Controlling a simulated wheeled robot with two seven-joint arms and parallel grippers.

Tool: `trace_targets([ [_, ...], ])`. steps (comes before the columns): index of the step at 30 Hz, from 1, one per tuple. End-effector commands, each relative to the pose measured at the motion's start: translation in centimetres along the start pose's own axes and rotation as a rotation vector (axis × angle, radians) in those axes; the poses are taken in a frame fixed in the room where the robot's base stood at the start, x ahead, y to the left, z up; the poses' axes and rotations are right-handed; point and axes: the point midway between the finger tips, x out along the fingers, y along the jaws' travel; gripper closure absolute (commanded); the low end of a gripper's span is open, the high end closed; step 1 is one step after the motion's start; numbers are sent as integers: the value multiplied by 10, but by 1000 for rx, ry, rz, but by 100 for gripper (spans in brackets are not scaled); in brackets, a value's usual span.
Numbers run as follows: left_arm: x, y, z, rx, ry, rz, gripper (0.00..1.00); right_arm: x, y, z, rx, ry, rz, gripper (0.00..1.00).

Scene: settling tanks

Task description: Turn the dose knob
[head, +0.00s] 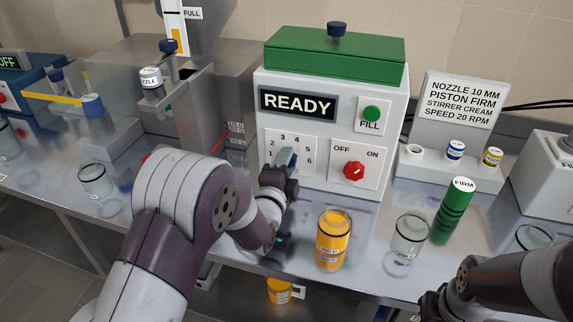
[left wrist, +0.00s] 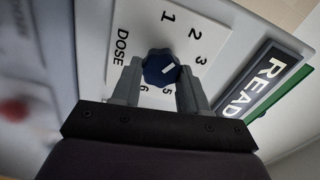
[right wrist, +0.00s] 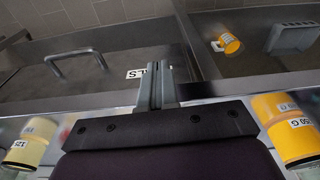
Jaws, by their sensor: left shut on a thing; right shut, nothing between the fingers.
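The dose knob (left wrist: 160,68) is dark blue with a white pointer line and sits on a white dial plate (left wrist: 130,35) marked DOSE, with numbers around it. In the left wrist view my left gripper (left wrist: 160,82) has its two fingers on either side of the knob, shut on it. In the head view my left gripper (head: 282,172) is at the dial plate (head: 290,148) on the white machine (head: 332,105), and it hides the knob. My right gripper (right wrist: 157,80) is shut and empty, low over the bench front; in the head view its fingertips are not clear.
The machine shows READY, a green FILL button (head: 372,113) and a red OFF/ON switch (head: 354,170). An orange jar (head: 333,240), a clear glass jar (head: 408,238) and a green FIRM cylinder (head: 454,210) stand on the bench in front. Another clear jar (head: 95,181) stands at left.

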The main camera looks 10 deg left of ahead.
Motion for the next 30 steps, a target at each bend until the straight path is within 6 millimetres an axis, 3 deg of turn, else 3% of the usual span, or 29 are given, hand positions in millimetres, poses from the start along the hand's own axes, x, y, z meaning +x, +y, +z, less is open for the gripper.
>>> trace_targets([
  [1,0,1,0,0,0,3,87,0,0,0,0,0,0,100],
  [2,0,1,0,0,0,3,53,0,0,0,0,0,0,100],
  [4,0,1,0,0,0,3,31,0,0,0,0,0,0,100],
  [13,-1,0,0,-1,0,1,31,0,0,0,0,0,0,100],
  [16,-10,0,0,-1,0,2,31,1,0,0,0,0,0,100],
  [27,-101,0,0,-1,1,1,31,3,0,0,0,0,0,100],
  [30,-117,1,0,-1,0,1,31,3,0,0,0,0,0,100],
])
